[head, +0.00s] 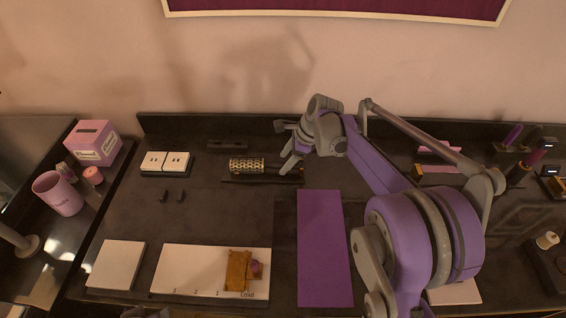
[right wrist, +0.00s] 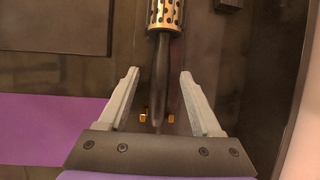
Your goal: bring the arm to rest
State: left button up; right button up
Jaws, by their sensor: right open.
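My right arm reaches in from the lower right in the head view. Its gripper (head: 284,148) is over the back middle of the dark worktop, and its jaws are apart. In the right wrist view the open fingers (right wrist: 160,74) stand either side of a dark tapered rod with a gold perforated sleeve (right wrist: 165,14), with gaps on both sides. The sleeve (head: 247,165) lies just left of the gripper in the head view. A grey part at the bottom edge (head: 147,313) may be my left gripper; its jaws cannot be made out.
A purple mat (head: 324,250) lies in front of the right gripper. A white board (head: 190,272) bears a brown piece (head: 238,270). A white double block (head: 165,162), pink box (head: 93,143) and pink mug (head: 58,193) are left. Dark holders (head: 510,155) stand right; the wall is behind.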

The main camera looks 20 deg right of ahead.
jog(key=v, duration=0.8)
jog(key=shift+r, duration=0.25)
jog(key=s+a+f+n+h, duration=0.1)
jog(key=s+a+f+n, duration=0.1)
jog(key=s+n, duration=0.5)
jog(key=s+a+f+n+t+h+p, duration=0.1)
jog(key=s+a+f+n, duration=0.1)
jog(key=s+a+n, duration=0.3)
jog(key=s+a+f+n+t+h+p, duration=0.1)
jog(key=s+a+f+n, duration=0.1)
jog(key=s+n, duration=0.7)
jog(key=shift+s+a+f+n+h, duration=0.1)
jog(key=shift+s+a+n+h, duration=0.2)
jog(key=shift+s, duration=0.35)
jog(key=shift+s+a+f+n+h, duration=0.1)
jog(key=shift+s+a+f, duration=0.05)
jog(key=shift+s+a, duration=0.4)
jog(key=shift+s+d+f+n, duration=0.1)
jog(key=shift+s+f+n, duration=0.2)
jog(key=shift+s+n, duration=0.2)
